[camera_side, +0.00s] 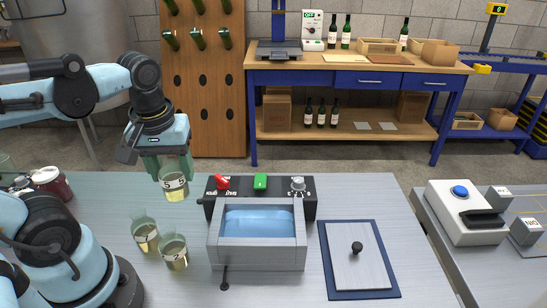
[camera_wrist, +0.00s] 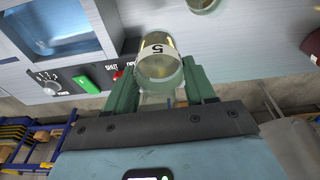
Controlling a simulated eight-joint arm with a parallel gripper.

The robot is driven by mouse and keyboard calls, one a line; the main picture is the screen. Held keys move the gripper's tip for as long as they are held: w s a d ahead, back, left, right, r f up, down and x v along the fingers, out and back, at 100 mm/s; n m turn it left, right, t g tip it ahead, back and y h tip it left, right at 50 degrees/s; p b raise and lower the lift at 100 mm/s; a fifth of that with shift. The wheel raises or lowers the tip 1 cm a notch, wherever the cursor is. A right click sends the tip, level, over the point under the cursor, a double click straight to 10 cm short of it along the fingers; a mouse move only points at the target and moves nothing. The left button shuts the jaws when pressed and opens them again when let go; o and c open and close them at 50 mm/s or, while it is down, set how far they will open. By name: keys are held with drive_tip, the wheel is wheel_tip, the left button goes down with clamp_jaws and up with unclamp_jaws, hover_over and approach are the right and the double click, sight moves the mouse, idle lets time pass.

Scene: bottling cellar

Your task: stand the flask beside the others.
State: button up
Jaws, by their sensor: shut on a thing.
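My gripper (camera_side: 170,163) is shut on a clear flask (camera_side: 174,188) with a pale yellow liquid and a white band marked 5. The flask looks upright, behind and left of the water bath; I cannot tell if its base touches the table. In the wrist view the flask (camera_wrist: 160,68) sits between the green fingers of my gripper (camera_wrist: 160,88). Two similar flasks stand close together left of the bath: one (camera_side: 146,236) further back and one (camera_side: 174,253) nearer the front. Part of a flask (camera_wrist: 203,4) shows at the wrist view's top edge.
The water bath (camera_side: 258,254) has a control panel (camera_side: 262,187) behind it with a red switch, green button and knob. A blue-edged lid plate (camera_side: 357,256) lies to its right. A dark red jar (camera_side: 53,184) stands at the left. The table front, left of the bath, has bare room.

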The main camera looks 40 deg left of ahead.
sight(177, 187)
drive_tip(key=shift+f, duration=4.65)
drive_tip(key=shift+f, duration=0.7)
drive_tip(key=o, duration=1.5)
drive_tip(key=shift+r, duration=3)
